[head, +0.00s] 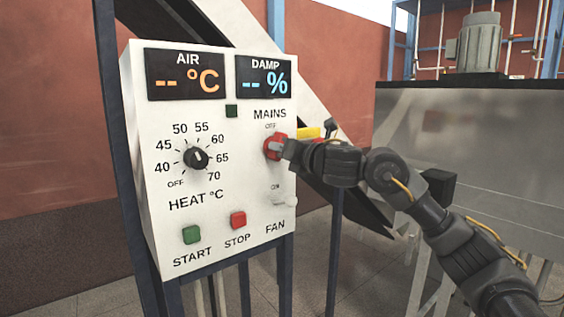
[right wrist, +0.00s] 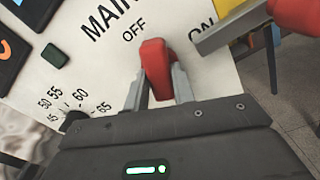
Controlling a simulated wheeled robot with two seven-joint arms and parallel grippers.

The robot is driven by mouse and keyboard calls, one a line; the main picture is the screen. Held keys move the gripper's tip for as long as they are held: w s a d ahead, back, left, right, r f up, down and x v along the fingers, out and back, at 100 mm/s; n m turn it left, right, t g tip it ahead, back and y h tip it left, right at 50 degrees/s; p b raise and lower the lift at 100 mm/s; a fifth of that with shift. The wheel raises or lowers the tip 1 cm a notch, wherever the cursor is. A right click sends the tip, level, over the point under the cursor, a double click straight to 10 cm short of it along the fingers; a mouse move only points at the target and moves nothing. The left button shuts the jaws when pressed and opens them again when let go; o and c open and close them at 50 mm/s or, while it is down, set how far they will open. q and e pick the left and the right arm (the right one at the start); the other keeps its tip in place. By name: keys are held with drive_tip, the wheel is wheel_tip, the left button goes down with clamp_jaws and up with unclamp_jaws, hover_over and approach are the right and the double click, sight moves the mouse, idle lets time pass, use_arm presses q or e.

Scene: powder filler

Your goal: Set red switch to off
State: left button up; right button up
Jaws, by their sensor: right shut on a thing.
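The red switch (head: 274,146) sits under the MAINS label on the right side of the white control panel. An OFF mark is above it in the head view. My right gripper (head: 284,148) reaches it from the right and hides part of it. In the right wrist view the red handle (right wrist: 156,68) stands between the two grey fingers of my right gripper (right wrist: 160,88), which is shut on it. The handle's upper end is near the OFF mark, and the ON mark is farther right. My left gripper is not in view.
The white panel (head: 140,190) also carries a black heat knob (head: 196,158), a green START button (head: 191,234), a red STOP button (head: 238,219) and a white FAN switch (head: 285,200). Both displays show dashes. A grey bar with a red end (right wrist: 295,14) is close beside the gripper.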

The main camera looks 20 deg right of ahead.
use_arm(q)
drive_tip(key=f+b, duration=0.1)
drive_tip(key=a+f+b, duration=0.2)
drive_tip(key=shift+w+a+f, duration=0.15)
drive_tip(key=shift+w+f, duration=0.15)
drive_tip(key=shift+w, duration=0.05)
use_arm(e)
drive_tip(key=n, duration=0.4)
drive_tip(key=shift+n, duration=0.3)
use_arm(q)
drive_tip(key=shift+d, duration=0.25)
use_arm(e)
drive_tip(key=o, duration=0.8)
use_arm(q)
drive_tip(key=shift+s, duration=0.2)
use_arm(e)
drive_tip(key=shift+o, duration=0.9)
